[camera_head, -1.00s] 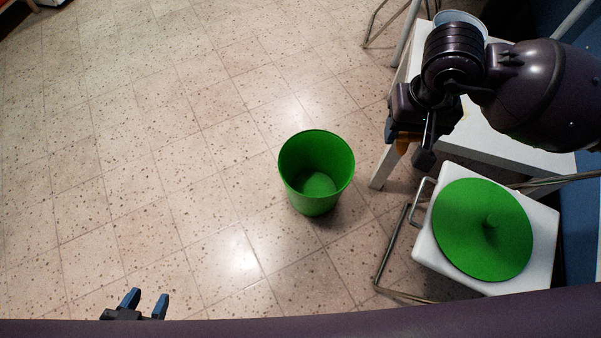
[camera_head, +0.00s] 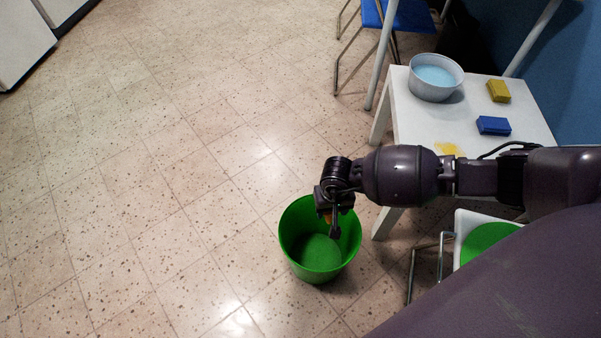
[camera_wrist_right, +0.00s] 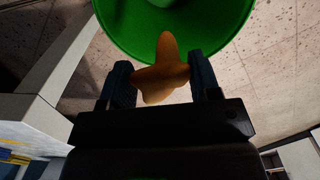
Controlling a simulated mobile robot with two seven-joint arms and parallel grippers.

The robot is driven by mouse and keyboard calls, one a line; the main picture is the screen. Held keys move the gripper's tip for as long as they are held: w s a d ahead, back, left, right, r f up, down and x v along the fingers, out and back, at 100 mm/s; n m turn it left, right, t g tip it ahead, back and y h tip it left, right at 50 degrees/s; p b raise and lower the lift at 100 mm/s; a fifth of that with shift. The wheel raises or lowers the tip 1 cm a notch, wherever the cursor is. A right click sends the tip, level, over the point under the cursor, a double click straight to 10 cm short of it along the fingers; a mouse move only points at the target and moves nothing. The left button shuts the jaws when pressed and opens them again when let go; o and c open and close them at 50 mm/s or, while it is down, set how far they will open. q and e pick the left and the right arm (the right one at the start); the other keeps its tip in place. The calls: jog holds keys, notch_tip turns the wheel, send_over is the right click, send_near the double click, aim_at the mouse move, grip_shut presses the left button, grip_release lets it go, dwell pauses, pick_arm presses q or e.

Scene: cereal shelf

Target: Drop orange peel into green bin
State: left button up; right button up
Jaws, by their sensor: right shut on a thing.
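The green bin (camera_head: 312,262) stands open on the tiled floor, and its inside looks empty in the head view. Its green wall also fills the top of the right wrist view (camera_wrist_right: 170,22). My right gripper (camera_head: 331,220) is over the bin's opening, near its upper right rim. In the right wrist view the right gripper (camera_wrist_right: 160,82) is shut on the orange peel (camera_wrist_right: 161,72), which sits between the two fingers. Only a small bit of orange shows in the head view. My left gripper is out of view.
A white table (camera_head: 410,118) at the right bears a bowl (camera_head: 436,78), a yellow sponge (camera_head: 499,91), a blue sponge (camera_head: 493,125) and a yellow patch. The round green lid (camera_head: 484,240) lies on a white chair, partly hidden by my arm. Floor left of the bin is clear.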

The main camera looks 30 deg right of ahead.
notch_tip(320, 180, down, 2)
jog(key=shift+w+f, duration=0.1)
jog(key=shift+w, duration=0.05)
jog(key=shift+f+b, duration=0.4)
jog(key=shift+f, duration=0.25)
pick_arm(q)
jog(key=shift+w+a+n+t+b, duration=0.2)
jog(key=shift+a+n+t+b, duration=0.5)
jog(key=shift+b, duration=0.8)
pick_arm(e)
jog(key=shift+f, duration=2.3)
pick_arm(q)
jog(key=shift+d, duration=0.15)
pick_arm(e)
jog(key=shift+w, duration=0.1)
jog(key=o, duration=1)
jog(key=shift+r, duration=0.15)
